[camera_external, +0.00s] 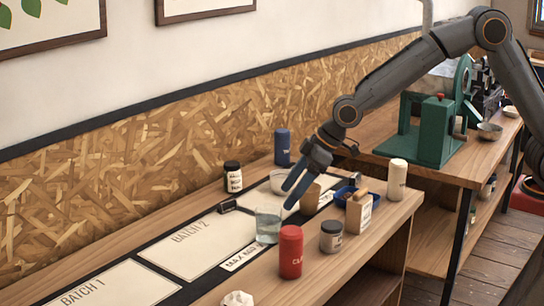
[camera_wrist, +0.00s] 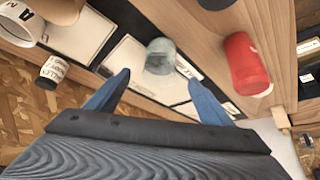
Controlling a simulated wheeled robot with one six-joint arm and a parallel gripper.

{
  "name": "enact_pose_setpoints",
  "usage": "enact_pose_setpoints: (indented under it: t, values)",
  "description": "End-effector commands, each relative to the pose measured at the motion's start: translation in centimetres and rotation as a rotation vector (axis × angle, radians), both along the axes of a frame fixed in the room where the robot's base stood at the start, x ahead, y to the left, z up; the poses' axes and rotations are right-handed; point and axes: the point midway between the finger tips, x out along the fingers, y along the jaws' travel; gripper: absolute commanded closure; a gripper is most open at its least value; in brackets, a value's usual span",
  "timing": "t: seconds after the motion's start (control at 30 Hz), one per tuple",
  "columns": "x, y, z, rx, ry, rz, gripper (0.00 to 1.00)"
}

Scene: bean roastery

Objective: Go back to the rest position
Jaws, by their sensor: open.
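My gripper (camera_external: 298,187) is open, with its two blue fingers pointing down over the counter among several containers. In the wrist view my gripper (camera_wrist: 160,95) has its fingers spread wide with nothing between the tips. A clear glass (camera_external: 268,224) stands on the counter just left of the fingers; the glass (camera_wrist: 160,56) shows beyond the fingertips in the wrist view, apart from them. A brown cup (camera_external: 310,198) stands close to the fingers on the right. My arm reaches in from the upper right.
A red canister (camera_external: 290,252), a labelled jar (camera_external: 331,236) and a tan box (camera_external: 358,212) stand near the front edge. A green machine (camera_external: 432,131) stands on the right table.

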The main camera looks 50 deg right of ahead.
Motion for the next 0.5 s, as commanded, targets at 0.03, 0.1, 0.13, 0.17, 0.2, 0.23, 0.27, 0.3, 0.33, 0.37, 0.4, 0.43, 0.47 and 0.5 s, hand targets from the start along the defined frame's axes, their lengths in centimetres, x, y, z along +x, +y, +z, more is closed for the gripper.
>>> enact_pose_setpoints:
  t: [0.03, 0.1, 0.13, 0.17, 0.2, 0.23, 0.27, 0.3, 0.33, 0.37, 0.4, 0.43, 0.47, 0.5]
  values:
    - [-0.14, -0.13, 0.33, 0.001, -0.001, 0.000, 0.25]
    - [-0.29, -0.26, 0.57, 0.001, -0.001, 0.000, 0.25]
    - [-0.34, -0.30, 0.65, 0.000, 0.000, 0.000, 0.25]
    - [-0.38, -0.32, 0.72, 0.000, 0.000, 0.000, 0.25]
    - [-0.41, -0.34, 0.77, 0.000, 0.000, 0.000, 0.25]
    - [-0.42, -0.34, 0.79, 0.000, 0.000, 0.000, 0.25]
    - [-0.43, -0.35, 0.81, 0.000, 0.000, 0.000, 0.25]
    - [-0.43, -0.35, 0.81, 0.000, 0.000, 0.000, 0.25]
    - [-0.43, -0.35, 0.81, 0.000, 0.000, 0.000, 0.25]
    - [-0.43, -0.35, 0.80, 0.000, 0.000, 0.000, 0.25]
    - [-0.42, -0.34, 0.81, 0.000, 0.000, 0.000, 0.25]
    - [-0.42, -0.33, 0.80, 0.000, 0.000, 0.000, 0.25]
    - [-0.42, -0.33, 0.80, 0.000, 0.000, 0.000, 0.25]
    - [-0.42, -0.33, 0.80, 0.000, 0.000, 0.000, 0.25]
